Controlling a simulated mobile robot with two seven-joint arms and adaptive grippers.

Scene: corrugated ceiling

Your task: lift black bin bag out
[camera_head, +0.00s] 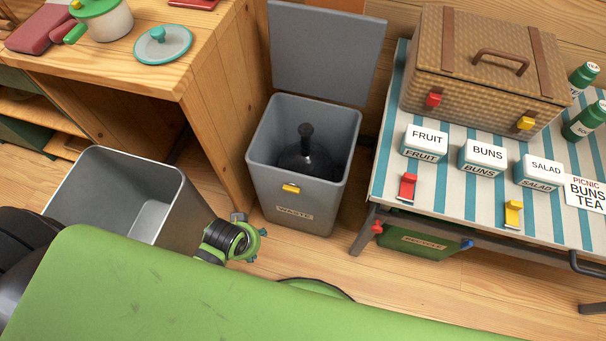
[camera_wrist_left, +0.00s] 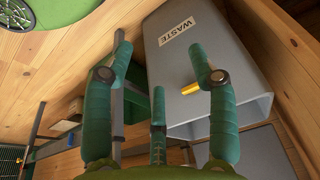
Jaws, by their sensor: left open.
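The black bin bag (camera_head: 309,159) sits inside the grey waste bin (camera_head: 265,190), its knotted neck standing upright near the middle. The bin's lid (camera_head: 322,55) is raised at the back. My left gripper (camera_head: 247,237) is outside the bin, low by its front left corner, and is apart from the bag. In the left wrist view its green fingers (camera_wrist_left: 161,52) are spread with nothing between them, and the bin (camera_wrist_left: 215,55) with its WASTE label and yellow latch is beyond them. The bag cannot be made out there. My right gripper is not in view.
An open, empty-looking grey container (camera_head: 118,200) stands at the left. A wooden counter (camera_head: 195,75) is close to the bin's left. A striped table (camera_head: 455,195) with a wicker basket (camera_head: 485,75) and labelled boxes is at the right. A green recycle box (camera_head: 418,244) sits below it.

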